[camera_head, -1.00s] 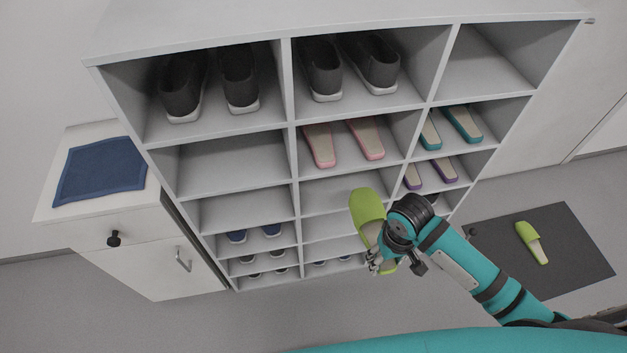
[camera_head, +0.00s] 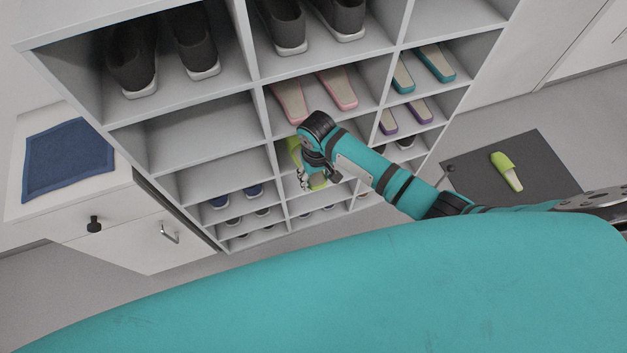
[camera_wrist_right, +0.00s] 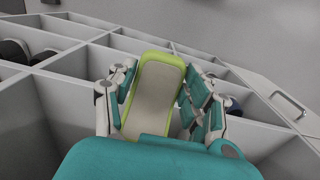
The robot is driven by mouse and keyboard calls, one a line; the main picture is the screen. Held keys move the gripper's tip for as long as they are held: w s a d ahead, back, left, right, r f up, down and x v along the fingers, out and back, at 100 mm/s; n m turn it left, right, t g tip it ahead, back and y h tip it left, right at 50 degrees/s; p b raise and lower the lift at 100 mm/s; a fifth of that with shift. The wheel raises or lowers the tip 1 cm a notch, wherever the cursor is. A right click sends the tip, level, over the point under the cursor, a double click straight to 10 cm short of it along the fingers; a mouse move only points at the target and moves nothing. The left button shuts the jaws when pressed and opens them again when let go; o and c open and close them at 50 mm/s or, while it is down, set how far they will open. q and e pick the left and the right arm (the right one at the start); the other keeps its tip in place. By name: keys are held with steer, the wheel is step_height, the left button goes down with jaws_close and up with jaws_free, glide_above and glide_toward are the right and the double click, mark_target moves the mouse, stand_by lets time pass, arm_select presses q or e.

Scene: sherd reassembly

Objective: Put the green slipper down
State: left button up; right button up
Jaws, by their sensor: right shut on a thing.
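A green slipper (camera_head: 293,150) is held by my right gripper (camera_head: 306,178) at the front of the shoe rack, by the middle column below the pink slippers. The gripper and wrist hide much of it in the head view. In the right wrist view the slipper (camera_wrist_right: 157,90) shows its beige sole and green rim, with the fingers of my right gripper (camera_wrist_right: 160,106) closed along both sides. Another green slipper (camera_head: 506,171) lies on the dark mat (camera_head: 540,160) on the floor at the right. My left gripper is not in view.
The rack (camera_head: 190,100) holds dark shoes on top, pink slippers (camera_head: 338,88), teal slippers (camera_head: 434,62) and purple slippers (camera_head: 419,110). The left compartment in the second row is empty. A white cabinet (camera_head: 70,215) with a blue cloth (camera_head: 68,158) stands at the left.

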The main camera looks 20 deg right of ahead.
steer(key=shift+w+a+f, duration=0.2)
steer(key=shift+w+a, duration=0.1)
steer(key=shift+a, duration=0.1)
step_height(320, 180, down, 3)
steer(key=shift+r, duration=0.2)
steer(key=shift+d+f, duration=0.1)
steer(key=shift+f, duration=0.15)
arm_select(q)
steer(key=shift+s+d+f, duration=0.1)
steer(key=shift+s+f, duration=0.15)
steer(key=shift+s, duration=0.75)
arm_select(e)
steer(key=shift+s+f, duration=0.1)
steer(key=o, duration=0.9)
steer(key=shift+c, duration=0.2)
steer(key=o, duration=0.3)
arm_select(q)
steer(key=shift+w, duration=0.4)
